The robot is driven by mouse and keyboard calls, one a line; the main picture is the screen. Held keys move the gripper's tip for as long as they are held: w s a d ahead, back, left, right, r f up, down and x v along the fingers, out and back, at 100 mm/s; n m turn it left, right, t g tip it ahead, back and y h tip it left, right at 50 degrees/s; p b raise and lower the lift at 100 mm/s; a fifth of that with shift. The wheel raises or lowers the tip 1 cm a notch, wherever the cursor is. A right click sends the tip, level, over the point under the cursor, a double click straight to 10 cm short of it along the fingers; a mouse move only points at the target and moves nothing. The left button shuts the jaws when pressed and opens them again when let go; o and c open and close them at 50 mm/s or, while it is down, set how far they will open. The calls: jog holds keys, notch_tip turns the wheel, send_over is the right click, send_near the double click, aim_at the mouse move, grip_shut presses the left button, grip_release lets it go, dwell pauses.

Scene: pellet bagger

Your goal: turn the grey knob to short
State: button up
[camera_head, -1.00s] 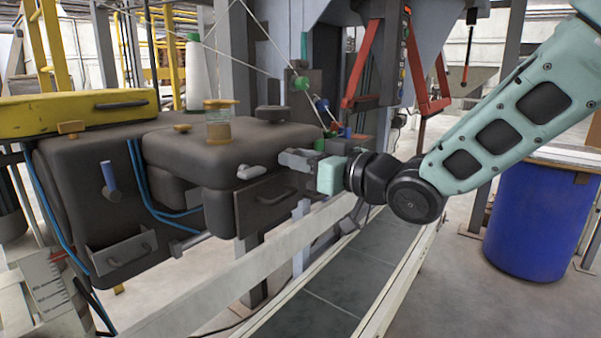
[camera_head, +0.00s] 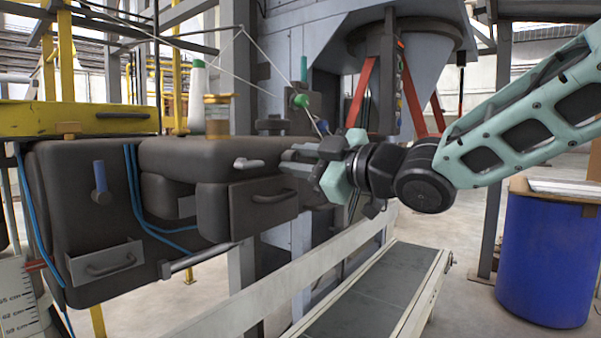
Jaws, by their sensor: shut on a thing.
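The dark sewing head (camera_head: 232,160) of the bagger hangs at the middle left. My gripper (camera_head: 290,160) comes in from the right, with its grey fingers at the right end of the head. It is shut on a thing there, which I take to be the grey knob. The knob itself is hidden by the fingers, so its pointer and any "short" mark cannot be read. The green gripper body is tilted. A light grey lever (camera_head: 248,163) sits on the head's front, just left of the fingers and apart from them.
A drawer-like panel with a handle (camera_head: 272,196) is below my gripper. A thread spool (camera_head: 217,118) stands on the head. The conveyor (camera_head: 365,305) runs below. A blue barrel (camera_head: 547,258) stands at the right. Red braces (camera_head: 362,88) and a green knob (camera_head: 301,101) are behind.

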jog(key=shift+n, duration=0.3)
jog(key=o, duration=1)
